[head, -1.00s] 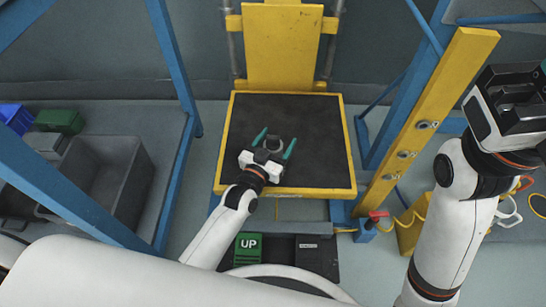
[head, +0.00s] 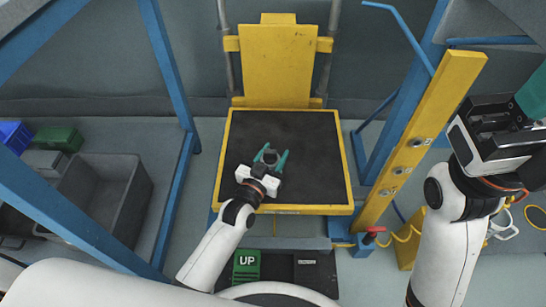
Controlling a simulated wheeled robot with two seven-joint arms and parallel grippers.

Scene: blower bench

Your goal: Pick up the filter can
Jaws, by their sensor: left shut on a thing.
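The filter can (head: 271,159) is a small dark grey round thing on the black mat of the yellow-edged platform (head: 317,211). My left gripper (head: 271,155) has its teal fingers on either side of the can and is shut on it. I cannot tell whether the can touches the mat. The can's lower part is hidden by the gripper. My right gripper (head: 533,95) is at the far right edge, high in the picture. Only part of a teal finger shows, so its opening is not visible.
Blue posts (head: 172,85) stand left of the platform, and a yellow beam with holes (head: 425,135) stands to its right. A yellow back plate (head: 275,65) rises behind. Grey bins (head: 127,190) sit at left. A green UP pedal (head: 246,264) lies in front. The mat around the can is clear.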

